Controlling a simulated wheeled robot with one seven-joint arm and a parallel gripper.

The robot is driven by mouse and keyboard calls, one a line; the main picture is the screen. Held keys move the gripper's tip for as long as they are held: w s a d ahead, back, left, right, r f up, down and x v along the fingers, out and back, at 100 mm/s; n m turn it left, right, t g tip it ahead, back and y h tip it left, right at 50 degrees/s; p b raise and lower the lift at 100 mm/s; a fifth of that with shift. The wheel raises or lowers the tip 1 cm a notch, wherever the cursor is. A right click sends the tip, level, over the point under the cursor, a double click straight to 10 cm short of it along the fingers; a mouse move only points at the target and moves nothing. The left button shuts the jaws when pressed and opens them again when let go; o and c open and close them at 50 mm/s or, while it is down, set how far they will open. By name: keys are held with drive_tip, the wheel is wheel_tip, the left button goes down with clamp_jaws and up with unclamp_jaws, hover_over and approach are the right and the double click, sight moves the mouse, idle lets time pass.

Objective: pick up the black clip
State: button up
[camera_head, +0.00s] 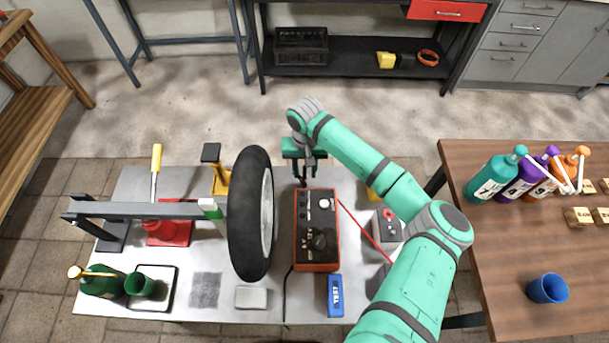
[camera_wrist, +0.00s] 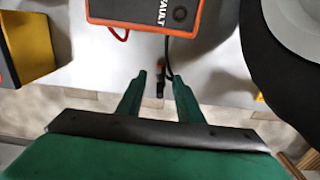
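A small dark piece that appears to be the black clip (camera_wrist: 160,84) shows in the wrist view between the two green fingers of my gripper (camera_wrist: 159,77), at the end of a black cable. The fingers stand apart with a gap on both sides of it, and I cannot tell its height relative to the fingertips. In the head view, my gripper (camera_head: 303,166) is just beyond the far end of the orange-and-black charger (camera_head: 317,230). The clip is not clearly distinguishable there. The charger also shows at the top of the wrist view (camera_wrist: 150,12).
A tyred wheel (camera_head: 251,213) stands close left of the charger. A yellow item (camera_head: 375,193) is on the right, near a red cable (camera_head: 360,228). A blue tester (camera_head: 335,296) lies in front. The grey table's far edge is close to my gripper.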

clamp_jaws()
drive_tip(key=shift+w+r, duration=0.1)
drive_tip(key=shift+r, duration=0.05)
